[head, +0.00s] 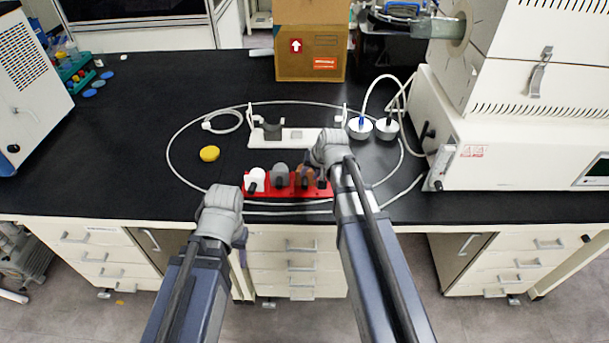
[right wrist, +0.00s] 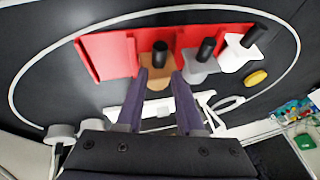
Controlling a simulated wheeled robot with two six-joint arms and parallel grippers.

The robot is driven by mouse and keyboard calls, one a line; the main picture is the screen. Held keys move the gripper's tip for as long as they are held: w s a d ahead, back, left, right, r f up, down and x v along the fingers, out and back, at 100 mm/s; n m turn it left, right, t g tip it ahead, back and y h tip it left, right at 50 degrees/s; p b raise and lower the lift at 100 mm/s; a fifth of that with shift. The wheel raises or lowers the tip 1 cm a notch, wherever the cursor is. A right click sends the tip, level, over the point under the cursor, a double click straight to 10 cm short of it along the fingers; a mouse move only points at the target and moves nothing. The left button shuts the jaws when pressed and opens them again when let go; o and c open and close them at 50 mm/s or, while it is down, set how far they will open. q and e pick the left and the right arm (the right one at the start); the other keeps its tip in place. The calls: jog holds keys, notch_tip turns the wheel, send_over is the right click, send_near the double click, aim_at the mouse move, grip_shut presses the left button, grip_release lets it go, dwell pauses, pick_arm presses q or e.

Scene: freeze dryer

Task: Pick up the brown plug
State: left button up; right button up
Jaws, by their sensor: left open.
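A red rack (head: 290,192) lies near the front edge of the black bench. The brown plug (head: 304,176) with a black handle sits in it, partly covered by my right arm; in the right wrist view the brown plug (right wrist: 155,80) stands between the fingers. My right gripper (right wrist: 159,76) is open, with one fingertip on each side of the plug; I cannot tell whether they touch it. A grey plug (right wrist: 197,68) and a white plug (right wrist: 236,52) stand beside it in the rack. My left gripper (head: 243,258) is open and empty, low in front of the bench edge.
A white cable loops around the rack. A white stand (head: 290,137) is behind it. A yellow disc (head: 209,153) lies to the left and two round white-grey parts (head: 360,128) to the right. A cardboard box (head: 311,45) stands at the back.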

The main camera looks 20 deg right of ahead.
aim_at(306, 183)
jog(key=shift+b+x, duration=1.1)
jog(key=shift+x, duration=0.3)
jog(key=shift+s, duration=0.1)
jog(key=b+x, duration=0.2)
jog(key=s+b+x, duration=0.1)
jog(key=b+x, duration=0.1)
jog(key=shift+w+a+f, duration=0.1)
jog(key=shift+w+f, duration=0.05)
jog(key=shift+f, duration=0.3)
jog(key=shift+w+f+b, duration=0.2)
jog(key=shift+f+b, duration=0.05)
jog(key=shift+b, duration=0.2)
jog(key=shift+r, duration=0.1)
grip_shut()
